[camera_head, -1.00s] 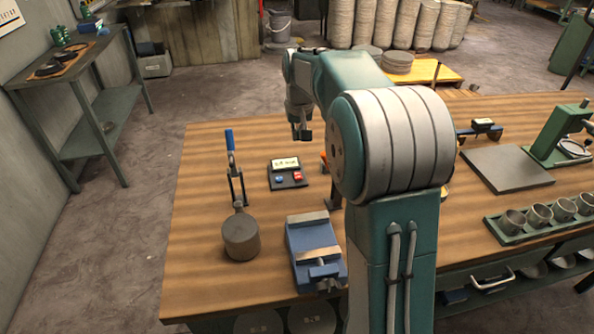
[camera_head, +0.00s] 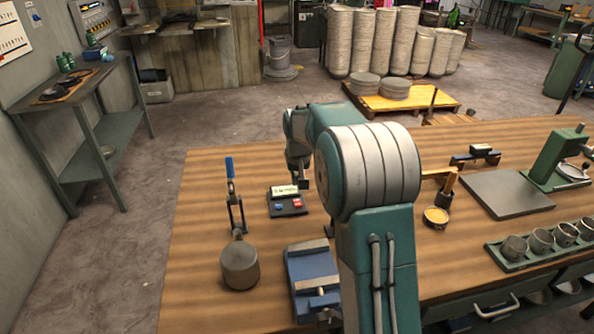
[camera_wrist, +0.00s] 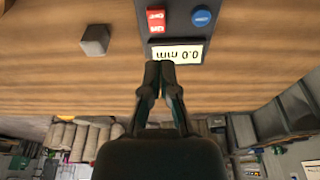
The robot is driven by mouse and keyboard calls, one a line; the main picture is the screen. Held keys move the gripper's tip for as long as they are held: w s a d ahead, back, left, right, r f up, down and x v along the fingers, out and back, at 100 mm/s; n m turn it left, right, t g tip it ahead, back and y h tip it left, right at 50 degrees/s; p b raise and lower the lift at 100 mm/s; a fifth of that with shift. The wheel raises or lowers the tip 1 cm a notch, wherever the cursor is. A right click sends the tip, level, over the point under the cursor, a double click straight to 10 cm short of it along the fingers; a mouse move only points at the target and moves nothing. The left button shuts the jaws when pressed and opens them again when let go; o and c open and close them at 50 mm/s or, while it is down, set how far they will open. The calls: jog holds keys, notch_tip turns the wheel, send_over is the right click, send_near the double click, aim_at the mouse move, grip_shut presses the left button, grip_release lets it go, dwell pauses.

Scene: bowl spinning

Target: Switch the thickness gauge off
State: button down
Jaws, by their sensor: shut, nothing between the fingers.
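The thickness gauge (camera_head: 288,210) is a dark box on the wooden bench with a light display (camera_head: 284,191), a blue button (camera_head: 280,206) and a red switch (camera_head: 297,204). In the wrist view the display (camera_wrist: 176,54) reads 0.0 mm upside down and is lit. The red switch (camera_wrist: 156,20) has white lettering; the blue button (camera_wrist: 201,18) sits to its right. My gripper (camera_head: 303,185) is shut and empty, near the gauge's back right corner. In the wrist view my fingertips (camera_wrist: 160,66) are at the display's edge; I cannot tell whether they touch.
A blue vise (camera_head: 314,270) stands in front of the gauge. A toggle clamp with a blue handle (camera_head: 230,168) and a grey cylinder (camera_head: 240,265) are to its left. A small grey block (camera_wrist: 95,39) shows in the wrist view. Bare bench lies behind the gauge.

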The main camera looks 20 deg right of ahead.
aim_at(295, 200)
jog(key=x, duration=0.2)
jog(key=s+x, duration=0.1)
jog(key=x, duration=0.2)
jog(key=shift+f, duration=0.45)
jog(key=shift+s+a+f, duration=0.1)
jog(key=shift+f, duration=0.45)
jog(key=shift+s+f+t, duration=0.1)
jog(key=shift+f+t, duration=0.1)
jog(key=shift+t, duration=0.1)
jog(key=shift+w+r, duration=0.15)
jog(key=shift+w, duration=0.65)
